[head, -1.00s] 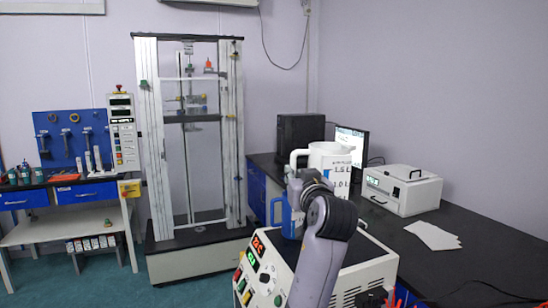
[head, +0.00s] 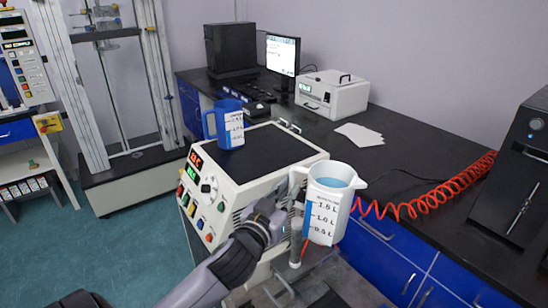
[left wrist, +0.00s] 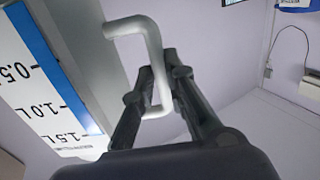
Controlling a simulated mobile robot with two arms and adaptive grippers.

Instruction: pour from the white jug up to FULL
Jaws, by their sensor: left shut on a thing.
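The white jug (head: 345,232) is held in the air at the right front of the cream machine, roughly upright. It has a blue level strip with marks of 0.5, 1.0 and 1.5 L, and pale blue liquid shows inside its mouth. My left gripper (head: 288,200) is shut on its handle; the left wrist view shows the fingers (left wrist: 160,74) around the white handle (left wrist: 152,40) beside the marked wall. A blue jug (head: 212,122) with a white scale label stands upright on the machine's dark top. Its inside and any FULL mark cannot be read. My right gripper is out of view.
The cream machine (head: 204,205) has buttons and a lit display. Behind it on the black bench are a white box instrument (head: 335,95), white sheets (head: 360,134) and a monitor (head: 283,53). A red coiled hose (head: 430,207) lies right of the white jug. The machine's top is otherwise clear.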

